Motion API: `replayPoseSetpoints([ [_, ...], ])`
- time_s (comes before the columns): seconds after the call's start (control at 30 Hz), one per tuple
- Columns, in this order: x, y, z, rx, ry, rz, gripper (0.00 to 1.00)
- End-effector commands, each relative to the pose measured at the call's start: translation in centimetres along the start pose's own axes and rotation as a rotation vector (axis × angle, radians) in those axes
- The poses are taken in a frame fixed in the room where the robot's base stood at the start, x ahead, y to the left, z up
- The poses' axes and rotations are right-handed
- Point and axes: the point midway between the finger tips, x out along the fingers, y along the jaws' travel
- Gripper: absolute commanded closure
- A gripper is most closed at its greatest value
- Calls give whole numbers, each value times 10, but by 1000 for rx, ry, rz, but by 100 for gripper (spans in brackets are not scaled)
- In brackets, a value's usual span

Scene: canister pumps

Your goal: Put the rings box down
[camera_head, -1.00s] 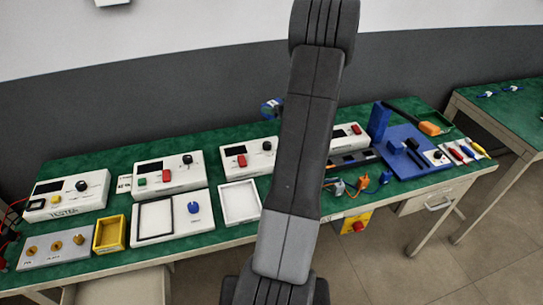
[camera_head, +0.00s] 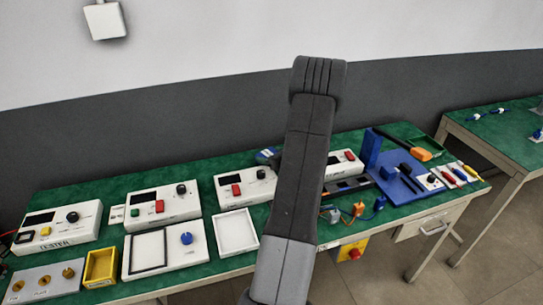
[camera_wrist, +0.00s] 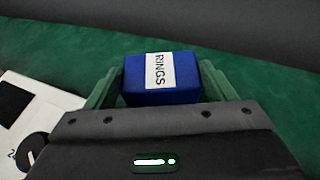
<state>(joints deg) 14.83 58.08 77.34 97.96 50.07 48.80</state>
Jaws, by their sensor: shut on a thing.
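The rings box (camera_wrist: 180,88) is a blue box with a white label reading RINGS, seen in the wrist view. My gripper (camera_wrist: 160,85) is shut on it, with a green finger at each side of the box. The green bench top (camera_wrist: 75,50) shows behind and around the box. Whether the box touches the bench I cannot tell. In the head view a bit of blue (camera_head: 268,156) shows at the back of the bench beside my arm, which hides most of that spot.
A white device (camera_wrist: 30,125) lies close at left in the wrist view. In the head view, white tester units (camera_head: 163,205), a yellow tray (camera_head: 101,266), a white tray (camera_head: 236,232) and a blue fixture (camera_head: 400,178) stand on the bench. The back strip is clear in places.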

Motion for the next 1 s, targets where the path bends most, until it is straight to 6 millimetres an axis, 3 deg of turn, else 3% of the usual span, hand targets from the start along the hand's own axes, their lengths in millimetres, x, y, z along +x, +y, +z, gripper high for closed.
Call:
replayPoseSetpoints([
  [0.1,2,0,-4,0,0,0,47],
  [0.13,1,0,-3,0,0,0,19],
  [0.23,1,0,-3,0,1,1,1],
  [0.6,-3,1,0,0,3,1,1],
  [1.0,-86,-1,0,0,0,-3,1],
])
